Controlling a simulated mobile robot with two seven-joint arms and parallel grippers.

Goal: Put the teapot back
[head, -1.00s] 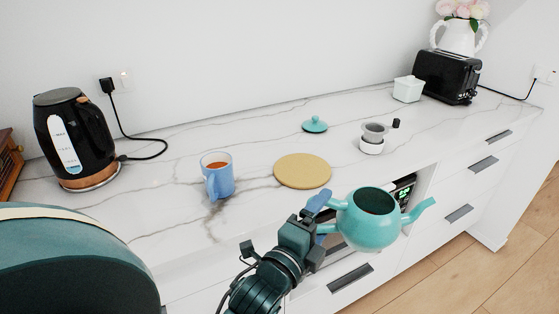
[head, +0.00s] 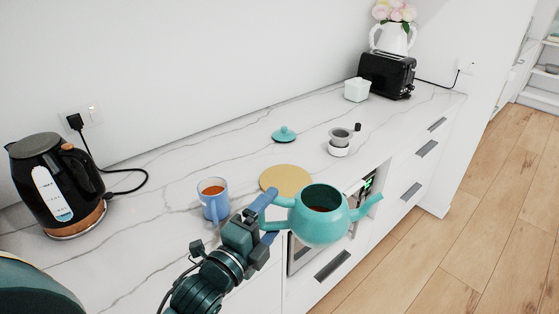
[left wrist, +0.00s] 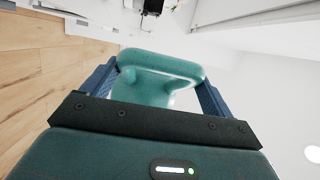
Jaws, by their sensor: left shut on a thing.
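The teal teapot (head: 322,222) is lidless, with dark reddish-brown liquid visible inside. My left gripper (head: 268,213) is shut on its handle and holds it upright in front of the counter's front edge, spout to the right. In the left wrist view the teapot (left wrist: 160,85) sits between my left gripper's fingers (left wrist: 158,82). The round tan mat (head: 283,180) lies bare on the counter just behind the teapot, which hides part of its surroundings. The teal lid (head: 284,134) lies on the counter farther back. My right gripper is not in view.
A blue mug of tea (head: 213,203) stands left of the mat. A white and grey strainer (head: 340,143) stands to the right. A black kettle (head: 57,185) is far left; a white box (head: 357,90) and black toaster (head: 387,74) stand back right. Counter around the lid is clear.

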